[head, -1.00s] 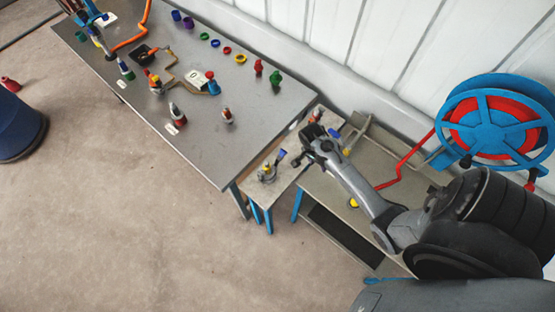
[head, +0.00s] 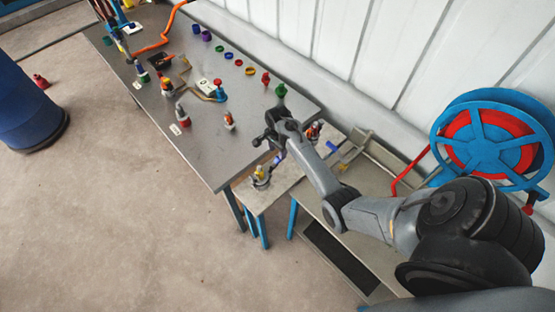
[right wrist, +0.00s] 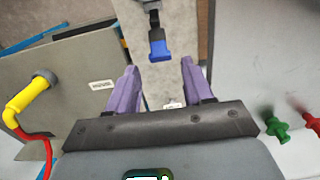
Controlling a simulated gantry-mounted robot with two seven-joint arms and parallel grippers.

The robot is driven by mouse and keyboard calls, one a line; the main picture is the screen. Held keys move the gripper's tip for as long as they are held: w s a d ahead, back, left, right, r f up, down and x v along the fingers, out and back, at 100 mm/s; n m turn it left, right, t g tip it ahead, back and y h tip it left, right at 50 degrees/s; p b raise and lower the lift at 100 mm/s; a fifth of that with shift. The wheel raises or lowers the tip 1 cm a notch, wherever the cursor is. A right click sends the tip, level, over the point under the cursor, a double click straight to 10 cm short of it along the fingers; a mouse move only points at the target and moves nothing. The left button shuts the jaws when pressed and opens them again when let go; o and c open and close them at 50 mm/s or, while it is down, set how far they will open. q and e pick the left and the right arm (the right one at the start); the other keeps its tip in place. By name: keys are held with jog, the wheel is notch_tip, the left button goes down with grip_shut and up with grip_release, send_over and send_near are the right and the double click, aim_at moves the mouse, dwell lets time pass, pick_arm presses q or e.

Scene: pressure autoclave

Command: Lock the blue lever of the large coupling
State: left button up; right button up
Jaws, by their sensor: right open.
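The large coupling (head: 261,179) stands on the narrow small table, a metal body with yellow on it. Its blue lever (head: 277,160) points up and to the right in the head view. In the right wrist view a blue lever (right wrist: 160,50) lies ahead of my right gripper (right wrist: 160,72), roughly centred between the fingers and apart from them. The coupling body is mostly cut off at the top there. My right gripper also shows in the head view (head: 270,140), above the back part of the small table. It is open and empty. My left gripper is not in view.
The big grey table (head: 205,150) holds several coloured caps and fittings. A green plug (head: 281,90) stands near its right end and shows in the wrist view (right wrist: 275,127). A lower bench (head: 345,240) and blue-red hose reel (head: 490,140) are on the right.

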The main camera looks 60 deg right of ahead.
aim_at(278, 158)
jog(key=shift+f, duration=3.35)
grip_shut()
